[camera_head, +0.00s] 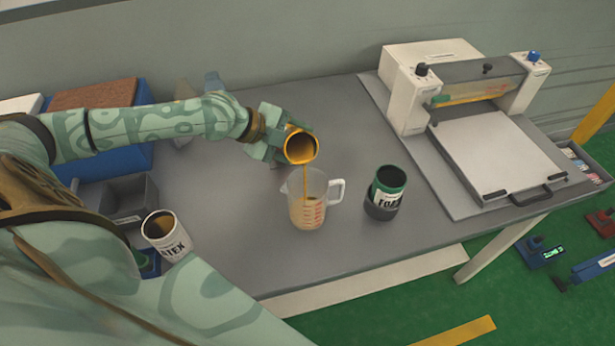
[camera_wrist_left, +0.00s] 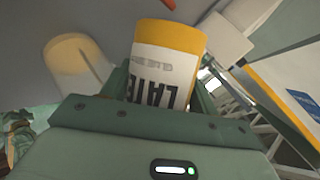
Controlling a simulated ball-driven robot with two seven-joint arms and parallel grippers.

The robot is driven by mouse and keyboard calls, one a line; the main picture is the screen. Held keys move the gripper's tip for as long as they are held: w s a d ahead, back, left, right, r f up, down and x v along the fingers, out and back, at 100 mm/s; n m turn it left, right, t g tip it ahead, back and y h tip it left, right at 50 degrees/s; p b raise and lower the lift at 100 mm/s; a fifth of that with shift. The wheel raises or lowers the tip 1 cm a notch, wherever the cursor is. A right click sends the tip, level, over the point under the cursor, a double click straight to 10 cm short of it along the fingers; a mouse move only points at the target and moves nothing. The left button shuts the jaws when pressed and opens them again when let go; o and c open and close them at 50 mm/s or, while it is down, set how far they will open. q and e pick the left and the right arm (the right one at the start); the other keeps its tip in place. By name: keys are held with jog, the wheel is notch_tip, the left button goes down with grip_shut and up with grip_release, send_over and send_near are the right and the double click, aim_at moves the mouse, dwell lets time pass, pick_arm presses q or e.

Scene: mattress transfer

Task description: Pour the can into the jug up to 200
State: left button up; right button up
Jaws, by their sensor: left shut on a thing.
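My left gripper (camera_head: 268,135) is shut on a can with a yellow rim (camera_head: 301,147), tilted over the jug. In the left wrist view the can (camera_wrist_left: 165,72) shows a white label with partly hidden dark letters between the fingers (camera_wrist_left: 160,95). An orange-brown stream runs from its mouth down into the clear measuring jug (camera_head: 311,187). The jug stands upright on the table, handle to the right, with red marks and some orange-brown liquid low inside. I cannot read the level against 200. The jug is blurred in the left wrist view (camera_wrist_left: 78,68). My right gripper is not in view.
A dark green-and-grey can (camera_head: 384,205) stands right of the jug. A white can (camera_head: 160,228) with brown content stands at the left front, near a grey bin (camera_head: 128,195). A white press-like machine (camera_head: 495,150) fills the table's right side. Bare table (camera_head: 240,240) lies in front of the jug.

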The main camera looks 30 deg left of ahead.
pick_arm(q)
jog(key=shift+r+m+t+y+p, duration=0.3)
jog(key=shift+r+t+p, duration=0.1)
dwell(0.8)
jog(key=shift+r+m+t+y, duration=0.4)
jog(key=shift+r, duration=0.1)
dwell(2.0)
